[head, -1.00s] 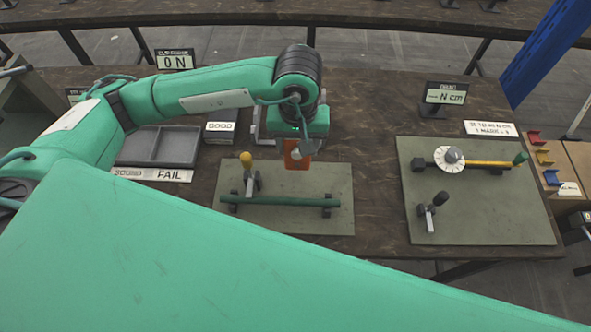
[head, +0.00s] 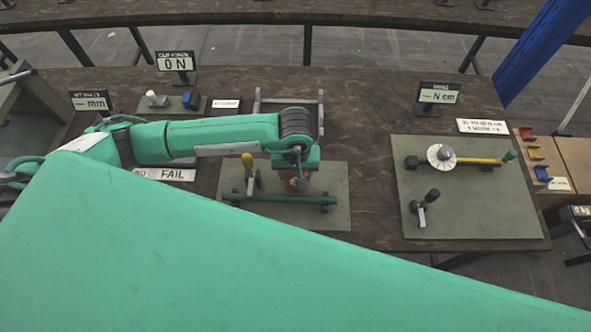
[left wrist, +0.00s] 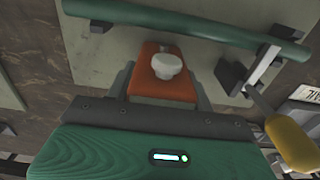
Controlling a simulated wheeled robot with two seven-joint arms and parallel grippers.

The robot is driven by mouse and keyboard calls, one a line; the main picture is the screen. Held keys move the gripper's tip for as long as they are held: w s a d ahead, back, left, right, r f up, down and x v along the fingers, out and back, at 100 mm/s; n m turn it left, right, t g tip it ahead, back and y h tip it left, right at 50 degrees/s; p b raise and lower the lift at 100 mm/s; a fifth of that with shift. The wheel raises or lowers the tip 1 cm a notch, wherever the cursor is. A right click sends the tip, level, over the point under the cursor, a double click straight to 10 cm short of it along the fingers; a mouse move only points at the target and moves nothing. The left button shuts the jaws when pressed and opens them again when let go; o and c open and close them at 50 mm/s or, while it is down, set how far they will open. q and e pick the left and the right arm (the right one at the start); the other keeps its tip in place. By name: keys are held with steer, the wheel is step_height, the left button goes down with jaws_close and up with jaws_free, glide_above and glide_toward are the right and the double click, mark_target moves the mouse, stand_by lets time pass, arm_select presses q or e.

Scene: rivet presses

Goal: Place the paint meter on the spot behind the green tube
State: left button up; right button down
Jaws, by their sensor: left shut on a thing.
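The paint meter, an orange block with a white knob, shows in the left wrist view (left wrist: 150,88) and partly in the head view (head: 290,185). My left gripper (head: 297,180) is shut on it, with one finger on each side. The green tube (head: 262,198) lies across dark supports on a grey-green mat (head: 335,218). The meter is over the mat, just behind the tube; I cannot tell whether it touches the mat. In the left wrist view the tube (left wrist: 190,22) crosses the top. The spot itself is hidden. My right gripper is out of view.
A yellow-handled clamp (head: 247,162) stands on the mat, left of the meter. A metal frame (head: 321,112) stands behind my gripper. A second mat (head: 480,205) with a dial and yellow tube lies to the right. Bare table (head: 370,190) separates the mats.

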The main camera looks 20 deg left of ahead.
arm_select(q)
steer(key=shift+f, duration=0.2)
steer(key=o, duration=1)
steer(key=shift+o, duration=0.2)
steer(key=shift+r, duration=0.15)
steer(key=shift+r, duration=0.2)
step_height(320, 180, up, 10)
steer(key=b, duration=0.4)
steer(key=shift+r+b, duration=0.3)
steer(key=shift+r, duration=0.55)
